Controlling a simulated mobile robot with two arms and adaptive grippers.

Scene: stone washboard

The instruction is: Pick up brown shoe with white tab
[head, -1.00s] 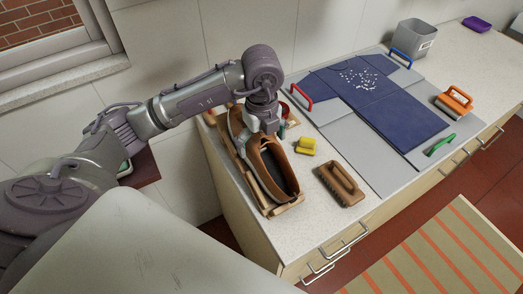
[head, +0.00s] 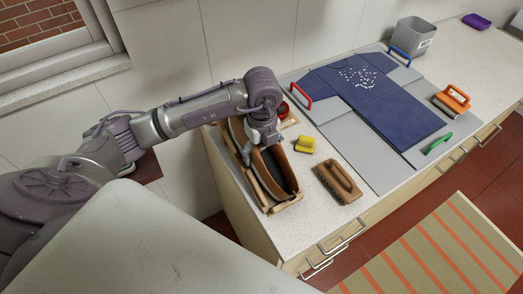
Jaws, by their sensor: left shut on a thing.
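The brown shoe (head: 263,180) sits at the left end of the counter, over a light wooden rack (head: 282,206). Its dark opening faces up. My left gripper (head: 264,143) is at the far end of the shoe, shut on its upper edge. The fingertips are partly hidden by the wrist and the shoe. I cannot make out a white tab, and I cannot tell whether the shoe is clear of the rack. My right gripper is not in view.
A yellow sponge (head: 305,144) and a brown brush (head: 339,182) lie right of the shoe. Grey boards with a dark blue garment (head: 385,105) cover the middle of the counter. A grey bin (head: 415,37) and orange brush (head: 453,100) stand beyond.

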